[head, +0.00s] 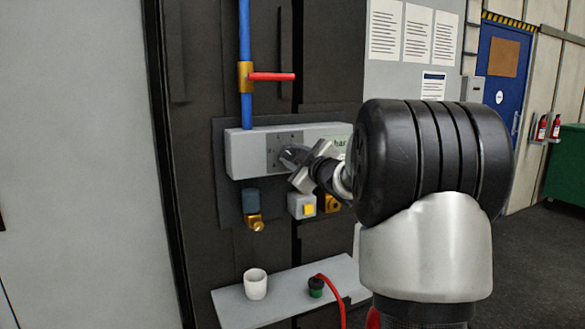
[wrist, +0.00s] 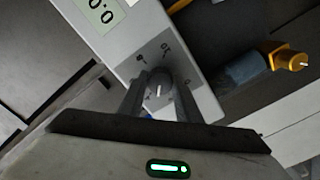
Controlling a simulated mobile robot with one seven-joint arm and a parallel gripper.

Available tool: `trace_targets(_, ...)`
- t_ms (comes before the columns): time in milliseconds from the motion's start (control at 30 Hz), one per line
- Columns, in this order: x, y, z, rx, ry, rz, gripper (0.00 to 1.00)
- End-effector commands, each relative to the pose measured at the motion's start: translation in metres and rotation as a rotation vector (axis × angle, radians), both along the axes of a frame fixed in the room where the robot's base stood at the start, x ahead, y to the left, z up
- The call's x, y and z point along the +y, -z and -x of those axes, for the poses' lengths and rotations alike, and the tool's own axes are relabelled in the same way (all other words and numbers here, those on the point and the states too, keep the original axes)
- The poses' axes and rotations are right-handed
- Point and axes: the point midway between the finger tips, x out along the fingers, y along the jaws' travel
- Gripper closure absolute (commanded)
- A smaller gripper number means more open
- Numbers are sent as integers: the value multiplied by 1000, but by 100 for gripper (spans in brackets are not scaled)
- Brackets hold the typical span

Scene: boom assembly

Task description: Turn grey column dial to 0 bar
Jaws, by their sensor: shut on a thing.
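The grey dial (wrist: 158,82) sits on the light grey box (head: 245,152) on the dark wall panel. In the wrist view my gripper (wrist: 159,92) is shut on the dial, with one finger on each side of it. A short white line shows on the dial's face. Small marks surround it, too blurred to read surely. A pale green display (wrist: 101,14) on the same box shows what looks like "0.0", cut by the frame edge. In the head view my gripper (head: 293,160) reaches the box front and hides most of the dial; "bar" shows on the display (head: 340,142).
A blue pipe (head: 245,45) with a red-handled valve (head: 270,77) rises above the box. Below are a brass fitting (head: 254,222) and a yellow button (head: 308,210). A shelf (head: 240,305) holds a white cup (head: 255,284) and a green-capped plug (head: 316,287) with a red hose.

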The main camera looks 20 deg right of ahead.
Motion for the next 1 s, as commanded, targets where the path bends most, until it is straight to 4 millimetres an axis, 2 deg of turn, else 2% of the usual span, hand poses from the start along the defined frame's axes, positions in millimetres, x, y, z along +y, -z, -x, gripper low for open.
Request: trace_targets(1000,0,1,0,-36,0,966,92)
